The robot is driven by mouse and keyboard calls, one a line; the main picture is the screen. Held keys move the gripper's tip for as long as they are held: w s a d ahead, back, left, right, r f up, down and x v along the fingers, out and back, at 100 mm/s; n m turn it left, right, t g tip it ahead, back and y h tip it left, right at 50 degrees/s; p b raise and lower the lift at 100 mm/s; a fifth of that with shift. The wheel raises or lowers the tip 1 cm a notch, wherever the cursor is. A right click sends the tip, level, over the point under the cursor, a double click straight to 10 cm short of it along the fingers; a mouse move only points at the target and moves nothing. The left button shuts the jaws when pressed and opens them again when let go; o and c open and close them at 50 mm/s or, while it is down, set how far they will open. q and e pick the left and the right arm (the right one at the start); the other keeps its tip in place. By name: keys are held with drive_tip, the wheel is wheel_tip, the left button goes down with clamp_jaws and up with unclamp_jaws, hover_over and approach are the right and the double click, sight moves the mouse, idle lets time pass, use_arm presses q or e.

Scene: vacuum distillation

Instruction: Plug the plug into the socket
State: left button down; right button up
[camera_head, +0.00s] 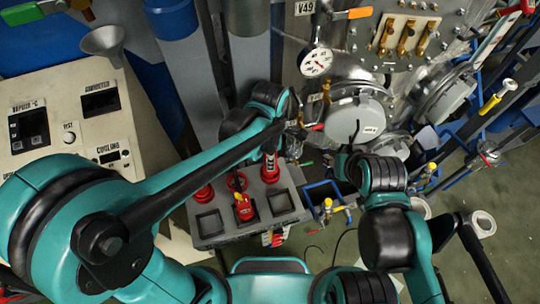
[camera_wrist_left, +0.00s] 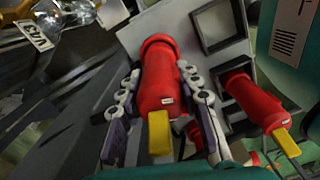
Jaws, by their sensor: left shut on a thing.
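A red plug with a yellow tab sits between the fingers of my left gripper (camera_wrist_left: 160,112), which is shut on it; this held plug (camera_wrist_left: 162,72) fills the middle of the left wrist view. In the head view the held plug (camera_head: 270,166) is at the upper right of the grey socket panel (camera_head: 226,234). Whether it is seated there I cannot tell. A second red plug with a yellow tab (camera_head: 243,209) sits in a square frame of the panel; it also shows in the left wrist view (camera_wrist_left: 255,100). My right gripper (camera_head: 347,160) is dark and partly hidden.
The panel has empty square frames (camera_head: 280,203) and other red fittings (camera_head: 203,193). A cream control box (camera_head: 65,95) stands at the left. A gauge (camera_head: 316,62), flanges and valves crowd the back right.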

use_arm(q)
drive_tip(key=shift+f+b, duration=0.8)
drive_tip(key=shift+f, duration=0.2)
drive_tip(key=c, duration=1)
unclamp_jaws()
drive_tip(key=shift+r, duration=0.1)
wheel_tip(320, 180, up, 12)
drive_tip(key=shift+f, duration=0.1)
drive_tip(key=shift+s, duration=0.1)
